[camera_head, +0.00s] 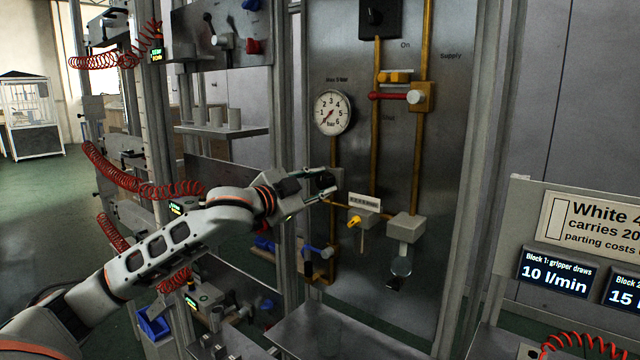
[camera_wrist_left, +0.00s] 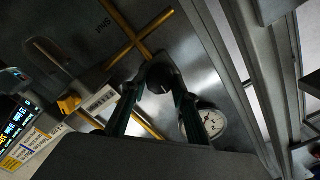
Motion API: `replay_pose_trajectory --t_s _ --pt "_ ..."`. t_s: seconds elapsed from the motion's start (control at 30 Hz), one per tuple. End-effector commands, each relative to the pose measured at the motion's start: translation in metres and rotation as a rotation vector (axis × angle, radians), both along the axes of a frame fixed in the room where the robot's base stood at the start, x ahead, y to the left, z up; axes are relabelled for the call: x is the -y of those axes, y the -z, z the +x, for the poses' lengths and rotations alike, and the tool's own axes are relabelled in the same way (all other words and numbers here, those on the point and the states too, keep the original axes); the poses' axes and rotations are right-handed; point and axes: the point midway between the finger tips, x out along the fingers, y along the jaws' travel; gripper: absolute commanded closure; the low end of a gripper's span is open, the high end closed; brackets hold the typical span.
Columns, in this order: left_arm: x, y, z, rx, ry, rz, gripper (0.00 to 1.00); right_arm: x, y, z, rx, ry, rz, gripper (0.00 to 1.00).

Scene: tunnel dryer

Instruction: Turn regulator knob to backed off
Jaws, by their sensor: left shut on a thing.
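My left gripper (camera_head: 330,185) reaches in from the left to the upright metal panel (camera_head: 440,150). In the left wrist view its two fingers (camera_wrist_left: 157,90) are closed on the sides of the dark round regulator knob (camera_wrist_left: 159,77). In the head view the gripper mostly hides the knob. The round white pressure gauge (camera_head: 333,112) is on the panel just above the gripper; it also shows in the left wrist view (camera_wrist_left: 203,122), right of the fingers. The knob's turn position cannot be read. My right gripper is not in view.
Brass pipes (camera_head: 375,120) run over the panel, with a red-handled valve (camera_head: 388,96) above right. A grey block with a yellow lever (camera_head: 355,221) and a filter bowl (camera_head: 402,266) sit right of the gripper. A blue-handled valve (camera_head: 318,251) is below. Red coiled hoses (camera_head: 125,175) hang at left.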

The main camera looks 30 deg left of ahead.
Motion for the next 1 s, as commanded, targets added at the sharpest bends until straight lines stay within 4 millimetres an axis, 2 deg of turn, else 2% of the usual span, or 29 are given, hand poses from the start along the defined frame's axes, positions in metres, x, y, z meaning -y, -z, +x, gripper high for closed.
replay_pose_trajectory --t_s 0.3,0.73,0.77,0.8,1.0 --pt "-0.0002 -0.0002 0.0000 -0.006 0.000 -0.078 0.93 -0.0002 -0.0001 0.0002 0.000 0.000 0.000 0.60" --pt "-0.0002 -0.0004 0.0000 -0.006 0.000 -0.085 0.93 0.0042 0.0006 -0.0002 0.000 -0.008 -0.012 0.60" --pt "-0.0002 -0.0004 0.0000 -0.006 0.000 -0.085 0.64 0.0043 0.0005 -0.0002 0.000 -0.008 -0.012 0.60" --pt "-0.0002 -0.0004 0.0000 -0.006 0.000 -0.085 0.55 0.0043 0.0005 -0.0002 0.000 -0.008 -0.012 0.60" --pt "-0.0002 -0.0004 0.0000 -0.006 0.000 -0.084 0.55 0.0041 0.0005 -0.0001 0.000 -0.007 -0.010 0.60"
